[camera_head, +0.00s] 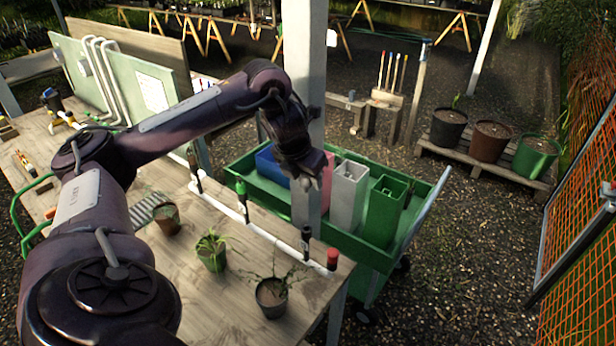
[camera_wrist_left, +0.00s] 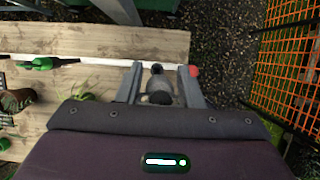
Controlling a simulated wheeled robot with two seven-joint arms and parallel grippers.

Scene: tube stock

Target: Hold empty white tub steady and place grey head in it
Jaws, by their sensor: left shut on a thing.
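The white tub (camera_head: 347,195) stands upright in the green cart, between a pink tub and a green tub. Its open top faces up, but I cannot see its floor. My left gripper (camera_head: 304,181) is above the cart's near side, left of the white tub and apart from it. In the left wrist view the left gripper (camera_wrist_left: 160,86) is shut on a small grey piece, which looks like the grey head (camera_wrist_left: 161,88). In the head view the fingers mostly hide that piece. My right gripper is not in view, and nothing holds the tub.
The green cart (camera_head: 376,256) also carries a blue tub (camera_head: 268,163), the pink tub (camera_head: 327,172) and the green tub (camera_head: 385,210). A post (camera_head: 304,45) stands behind my left gripper. A white pipe with black, green and red heads (camera_head: 332,258) lies along the table edge, near potted plants.

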